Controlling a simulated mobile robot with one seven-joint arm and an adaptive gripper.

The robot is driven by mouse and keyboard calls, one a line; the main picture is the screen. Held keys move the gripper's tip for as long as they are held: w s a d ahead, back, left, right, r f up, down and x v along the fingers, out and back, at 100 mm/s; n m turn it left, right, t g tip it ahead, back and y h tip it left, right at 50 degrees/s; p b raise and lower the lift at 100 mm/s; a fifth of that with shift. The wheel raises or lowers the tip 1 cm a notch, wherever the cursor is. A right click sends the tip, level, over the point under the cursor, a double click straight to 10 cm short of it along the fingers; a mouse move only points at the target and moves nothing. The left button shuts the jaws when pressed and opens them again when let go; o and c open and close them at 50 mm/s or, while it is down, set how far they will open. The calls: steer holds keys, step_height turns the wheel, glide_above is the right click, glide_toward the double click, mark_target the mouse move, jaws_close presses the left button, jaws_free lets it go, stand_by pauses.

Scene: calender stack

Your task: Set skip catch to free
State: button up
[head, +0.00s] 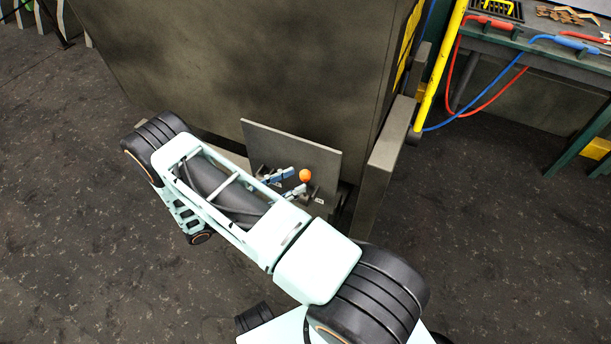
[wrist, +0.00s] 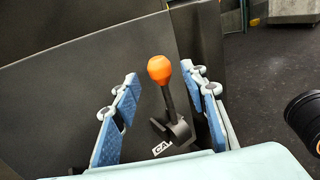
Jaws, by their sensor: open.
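The skip catch shows as a dark lever with an orange ball knob (head: 305,175) in front of a grey upright plate (head: 290,145). In the wrist view the knob (wrist: 159,69) tops a black stem that leans slightly and rises from a dark bracket (wrist: 178,130). My gripper (head: 297,181) is open at the lever. In the wrist view its blue-padded fingers (wrist: 160,76) stand on either side of the knob and stem, with gaps on both sides. A white label (wrist: 162,149) by the bracket is partly hidden; only its first letters, "CA", show.
A large dark skip body (head: 250,60) rises behind the plate, with a grey post (head: 383,165) to its right. A green bench (head: 540,50) with red and blue cables stands at the upper right. The dark floor (head: 480,230) at right is open.

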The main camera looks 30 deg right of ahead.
mark_target(305, 176)
steer(key=d, duration=0.4)
steer(key=shift+w+d, duration=0.15)
steer(key=shift+d, duration=0.25)
jaws_close()
